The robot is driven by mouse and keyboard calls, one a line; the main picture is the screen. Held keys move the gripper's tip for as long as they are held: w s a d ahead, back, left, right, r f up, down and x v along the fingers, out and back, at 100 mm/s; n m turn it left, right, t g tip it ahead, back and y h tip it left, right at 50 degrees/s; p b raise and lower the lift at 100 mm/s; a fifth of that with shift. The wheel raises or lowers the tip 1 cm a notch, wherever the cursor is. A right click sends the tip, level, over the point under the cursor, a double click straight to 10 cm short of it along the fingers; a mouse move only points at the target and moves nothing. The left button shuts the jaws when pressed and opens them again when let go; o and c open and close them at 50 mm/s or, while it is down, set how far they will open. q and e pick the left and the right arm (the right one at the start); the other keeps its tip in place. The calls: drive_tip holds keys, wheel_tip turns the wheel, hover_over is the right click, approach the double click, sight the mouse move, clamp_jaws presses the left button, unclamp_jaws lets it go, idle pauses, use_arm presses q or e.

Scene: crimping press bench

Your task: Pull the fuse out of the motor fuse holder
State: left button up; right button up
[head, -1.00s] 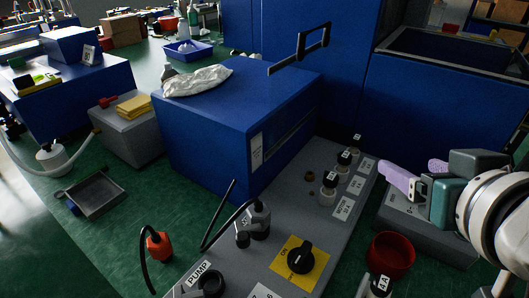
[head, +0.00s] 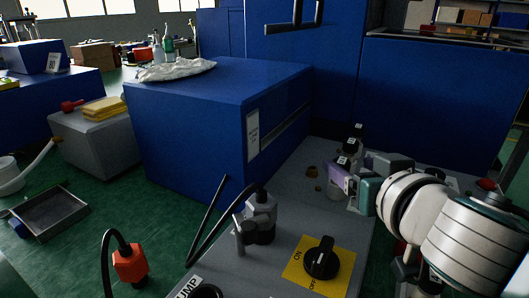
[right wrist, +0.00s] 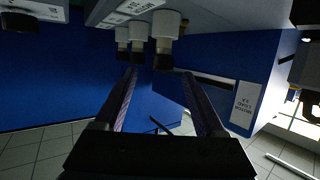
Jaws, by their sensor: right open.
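White fuse holders with dark-capped fuses stand in a row on the grey panel. In the head view the nearest holder (head: 334,193) is partly hidden by my right gripper (head: 342,178), and two farther fuses (head: 343,161) (head: 355,132) show behind it. In the right wrist view, which looks upside down, the nearest fuse (right wrist: 163,60) appears between the tips of my open right gripper (right wrist: 160,75); I see no finger touching it. A label (right wrist: 135,6) beside it seems to read MOTOR. My left gripper is out of view.
A blue box (head: 215,110) stands left of the fuse row, with a cloth (head: 175,69) on top. A black rotary switch (head: 321,258) on a yellow plate and a grey plug with a cable (head: 261,215) are nearer. An orange plug (head: 130,266) stands at lower left.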

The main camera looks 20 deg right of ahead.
sight(344, 163)
drive_tip(key=x, duration=0.4)
drive_tip(key=shift+w+a+f+b, duration=0.1)
drive_tip(key=shift+f+b, duration=0.05)
drive_tip(key=shift+b, duration=0.2)
drive_tip(key=shift+c, duration=0.4)
clamp_jaws()
